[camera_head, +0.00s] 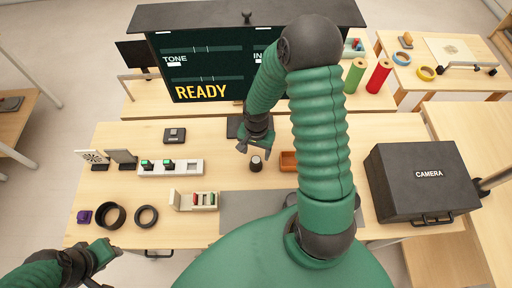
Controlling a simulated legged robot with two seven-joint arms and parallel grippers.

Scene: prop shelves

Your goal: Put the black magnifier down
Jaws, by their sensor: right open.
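The black magnifier (256,164) appears to be the small dark cylinder standing upright on the wooden table, just below my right gripper. My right gripper (256,148) is open, with its fingers pointing down just above and behind it; I see nothing held between them. Whether a finger touches the magnifier cannot be told. My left gripper (108,262) is low at the left, by the table's front edge, and partly cut off by the picture's edge. My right arm hides part of the table's middle.
A grey mat (235,207) lies in front of the magnifier, and an orange tray (288,161) is to its right. A black CAMERA case (424,182) stands right. A READY board (210,66) rises behind.

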